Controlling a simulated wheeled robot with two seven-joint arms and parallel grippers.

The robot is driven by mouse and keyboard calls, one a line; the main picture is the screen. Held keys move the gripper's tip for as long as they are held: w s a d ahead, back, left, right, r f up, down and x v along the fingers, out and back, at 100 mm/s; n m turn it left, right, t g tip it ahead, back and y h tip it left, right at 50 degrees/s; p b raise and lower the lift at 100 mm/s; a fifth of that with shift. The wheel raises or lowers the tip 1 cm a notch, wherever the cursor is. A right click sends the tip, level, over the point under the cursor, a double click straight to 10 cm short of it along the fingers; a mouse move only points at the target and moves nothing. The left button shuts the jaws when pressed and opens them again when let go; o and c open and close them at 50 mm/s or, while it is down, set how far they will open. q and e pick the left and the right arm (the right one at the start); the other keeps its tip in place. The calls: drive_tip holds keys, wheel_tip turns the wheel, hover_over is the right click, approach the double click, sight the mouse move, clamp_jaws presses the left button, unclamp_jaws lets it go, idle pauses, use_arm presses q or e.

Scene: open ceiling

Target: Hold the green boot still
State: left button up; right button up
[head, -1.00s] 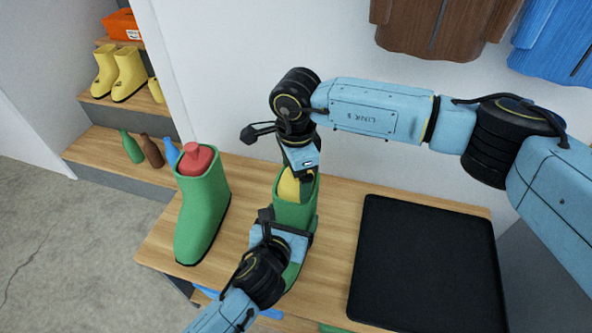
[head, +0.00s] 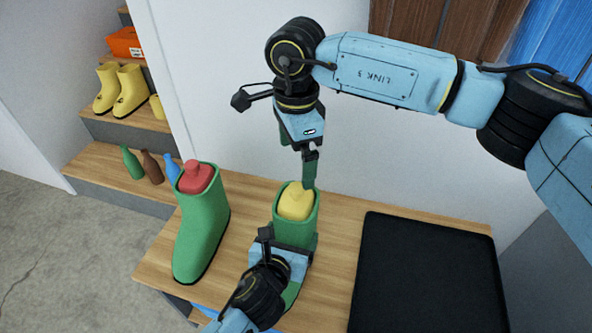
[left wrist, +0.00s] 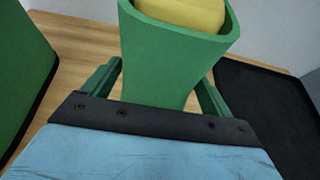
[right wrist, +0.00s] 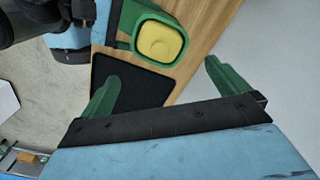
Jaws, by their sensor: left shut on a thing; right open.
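A green boot (head: 296,229) stands upright on the wooden bench, with a yellow object (head: 296,201) in its opening. My left gripper (head: 278,245) is shut on its shaft from the front; in the left wrist view the green boot (left wrist: 160,65) is between the two fingers. My right gripper (head: 309,168) is open and empty above the boot's opening. In the right wrist view its fingers (right wrist: 160,85) are wide apart, and the yellow object (right wrist: 159,42) sits in the boot beyond them. A second green boot (head: 202,230) with a red object (head: 196,178) stands to the left.
A black mat or tray (head: 428,275) lies on the right of the bench (head: 240,205). Steps at the left hold yellow boots (head: 121,88), an orange box (head: 124,42) and bottles (head: 151,165). A white wall stands behind the bench.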

drive_tip(key=shift+r, duration=0.6)
use_arm(q)
drive_tip(key=o, duration=1.1)
drive_tip(key=shift+s, duration=0.1)
